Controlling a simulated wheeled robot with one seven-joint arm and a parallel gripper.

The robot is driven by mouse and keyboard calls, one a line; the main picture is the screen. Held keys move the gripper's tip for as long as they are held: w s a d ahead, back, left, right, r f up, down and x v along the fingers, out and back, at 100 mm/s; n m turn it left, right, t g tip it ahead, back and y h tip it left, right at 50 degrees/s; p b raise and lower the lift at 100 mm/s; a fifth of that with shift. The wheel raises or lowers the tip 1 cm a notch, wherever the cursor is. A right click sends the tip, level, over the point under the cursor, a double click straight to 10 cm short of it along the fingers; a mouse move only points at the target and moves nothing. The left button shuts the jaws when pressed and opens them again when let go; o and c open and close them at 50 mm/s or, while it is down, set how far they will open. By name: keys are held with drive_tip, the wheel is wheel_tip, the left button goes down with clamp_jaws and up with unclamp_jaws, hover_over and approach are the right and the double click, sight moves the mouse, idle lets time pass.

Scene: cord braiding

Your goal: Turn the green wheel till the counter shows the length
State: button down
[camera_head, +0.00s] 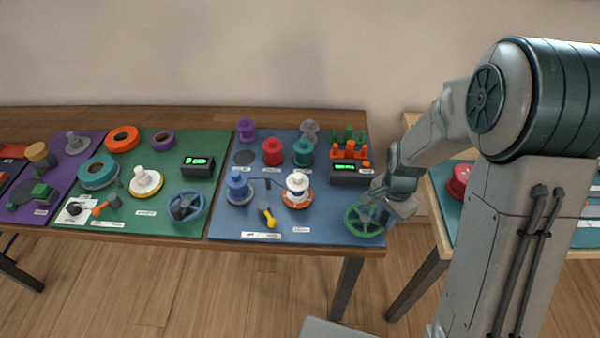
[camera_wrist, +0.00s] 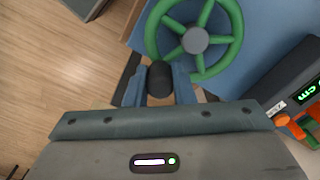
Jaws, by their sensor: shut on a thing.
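The green wheel (camera_head: 349,222) lies at the front right corner of the blue mat. In the wrist view the wheel (camera_wrist: 195,40) has a grey hub, green spokes and a black handle knob (camera_wrist: 160,78) at its rim. My gripper (camera_wrist: 160,88) is shut on that knob, with one blue-grey finger on each side. In the head view my gripper (camera_head: 380,203) partly covers the wheel's right side. The counter (camera_head: 350,178) is a dark box with a lit green display behind the wheel. Its corner (camera_wrist: 310,92) shows "cm" in the wrist view; the digits cannot be read.
Orange pegs (camera_head: 350,151) stand behind the counter. Several spools, including a white one (camera_head: 297,184), stand on the blue mat (camera_head: 330,222). A yellow-handled tool (camera_head: 269,217) lies left of the wheel. A blue wheel (camera_head: 186,207) is on the green mat. Another table stands right.

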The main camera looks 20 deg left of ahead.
sight(375, 233)
drive_tip(key=shift+s+a, duration=0.25)
drive_tip(key=shift+s, duration=0.75)
drive_tip(key=shift+s+a, duration=0.5)
drive_tip(key=shift+s, duration=0.15)
drive_tip(key=shift+f+b, duration=0.15)
drive_tip(key=shift+b, duration=0.7)
